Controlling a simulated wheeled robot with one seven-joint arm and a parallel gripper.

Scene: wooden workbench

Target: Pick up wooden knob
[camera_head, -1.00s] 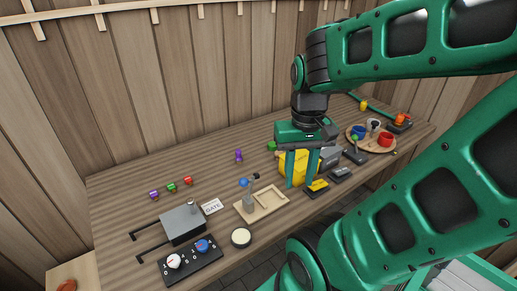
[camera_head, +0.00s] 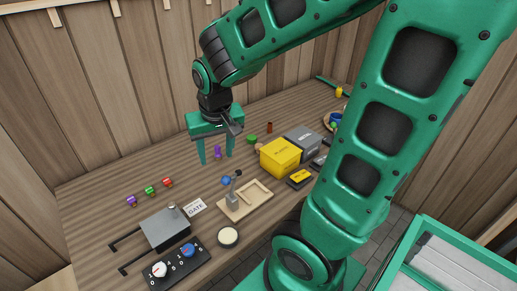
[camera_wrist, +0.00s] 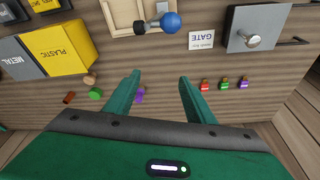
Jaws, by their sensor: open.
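A small tan wooden knob (camera_head: 258,147) lies on the bench beside the yellow box, close to a green piece. It also shows in the wrist view (camera_wrist: 90,79), left of my left finger. My gripper (camera_head: 216,159) is open and empty, pointing down over the back of the bench, to the left of the knob.
A green piece (camera_wrist: 95,94) and a brown piece (camera_wrist: 69,97) are close to the knob. The yellow PLASTIC box (camera_head: 281,157) and grey METAL box (camera_head: 303,139) stand to its right. A wooden tray (camera_head: 254,205) with a blue-knobbed lever is in front. Small coloured pieces (camera_head: 150,190) stand left.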

